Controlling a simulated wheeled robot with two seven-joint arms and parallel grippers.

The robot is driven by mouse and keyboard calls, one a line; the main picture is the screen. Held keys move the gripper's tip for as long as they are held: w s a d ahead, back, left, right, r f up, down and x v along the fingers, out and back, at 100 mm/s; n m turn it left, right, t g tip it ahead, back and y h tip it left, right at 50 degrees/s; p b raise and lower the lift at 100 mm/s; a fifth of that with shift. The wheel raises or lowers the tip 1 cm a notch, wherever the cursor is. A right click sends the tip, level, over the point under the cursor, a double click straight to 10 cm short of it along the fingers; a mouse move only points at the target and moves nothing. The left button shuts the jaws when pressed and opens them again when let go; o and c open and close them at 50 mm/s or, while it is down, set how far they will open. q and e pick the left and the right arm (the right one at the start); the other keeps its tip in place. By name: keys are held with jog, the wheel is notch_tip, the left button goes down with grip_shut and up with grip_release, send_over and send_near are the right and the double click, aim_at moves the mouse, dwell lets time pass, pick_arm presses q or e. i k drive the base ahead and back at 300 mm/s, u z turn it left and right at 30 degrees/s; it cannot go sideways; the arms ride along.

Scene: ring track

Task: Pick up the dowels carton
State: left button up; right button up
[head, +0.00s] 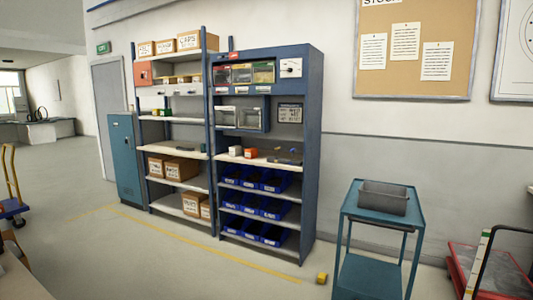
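Several brown cartons with white labels stand on the left shelving unit (180,185). On its top shelf are a carton that seems to read "CAPS" (189,41) and two smaller labelled cartons (146,49) to its left. Lower down are a wide carton (182,169) with a smaller carton (156,166) beside it. Near the bottom are another carton (191,204) and a smaller one (206,209). Most labels are too small to read, so I cannot tell which is the dowels carton. Neither of my grippers shows in the head view.
A blue rack (311,150) with blue bins (272,235) stands right of the shelving. A teal cart (368,276) with a grey bin (383,197) stands at the right. The floor before the shelving is mostly clear.

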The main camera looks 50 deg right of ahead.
aim_at(252, 152)
jog(key=z, duration=0.75)
jog(key=i, duration=1.35)
jog(key=z, duration=0.85)
jog(key=i, duration=1.8)
